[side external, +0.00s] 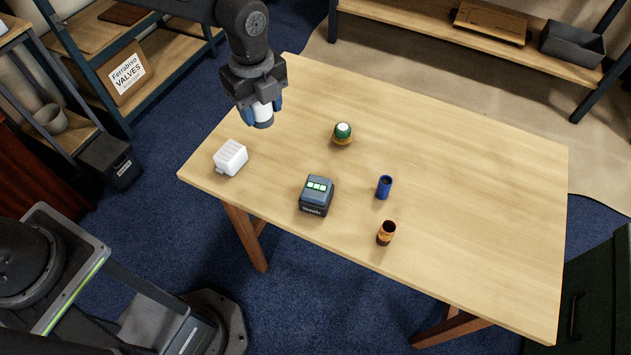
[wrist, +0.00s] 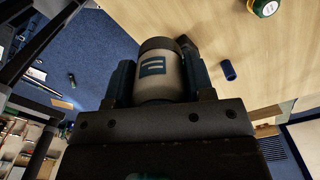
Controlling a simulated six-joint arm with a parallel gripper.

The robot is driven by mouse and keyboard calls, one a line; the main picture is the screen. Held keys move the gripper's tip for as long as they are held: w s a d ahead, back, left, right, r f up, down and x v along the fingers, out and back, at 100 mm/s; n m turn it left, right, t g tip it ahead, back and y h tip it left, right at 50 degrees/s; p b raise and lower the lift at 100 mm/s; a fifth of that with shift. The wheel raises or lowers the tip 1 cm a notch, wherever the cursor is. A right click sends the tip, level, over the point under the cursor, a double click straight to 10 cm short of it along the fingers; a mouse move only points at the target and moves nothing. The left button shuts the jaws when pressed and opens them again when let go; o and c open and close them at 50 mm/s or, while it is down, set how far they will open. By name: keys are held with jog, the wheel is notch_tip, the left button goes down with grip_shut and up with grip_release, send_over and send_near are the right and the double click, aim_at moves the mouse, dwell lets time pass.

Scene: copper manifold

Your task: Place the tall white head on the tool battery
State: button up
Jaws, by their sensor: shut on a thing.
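The tall white head (side external: 263,112) is a white cylinder with a dark lower end. My gripper (side external: 261,100) is shut on it and holds it upright above the table's left part. In the wrist view the head (wrist: 160,72) shows a blue mark on a pale body, between the two blue fingers of my gripper (wrist: 158,85). The tool battery (side external: 316,195) is a dark block with green lights on top. It stands on the table, to the right of and nearer the front than my gripper, apart from the head.
A white ribbed block (side external: 230,157) lies near the table's left edge. A green-topped round piece (side external: 343,133), a blue cylinder (side external: 384,187) and a copper-brown cylinder (side external: 386,233) stand on the wooden table (side external: 470,190). The table's right side is clear.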

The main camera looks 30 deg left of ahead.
send_over(317, 187)
notch_tip(317, 187, down, 7)
jog(key=shift+a+r, duration=0.1)
jog(key=shift+r, duration=0.1)
jog(key=shift+f, duration=2.05)
jog(key=shift+f, duration=0.1)
jog(key=o, duration=1)
jog(key=shift+c, duration=0.2)
notch_tip(317, 187, up, 12)
jog(key=shift+r, duration=0.2)
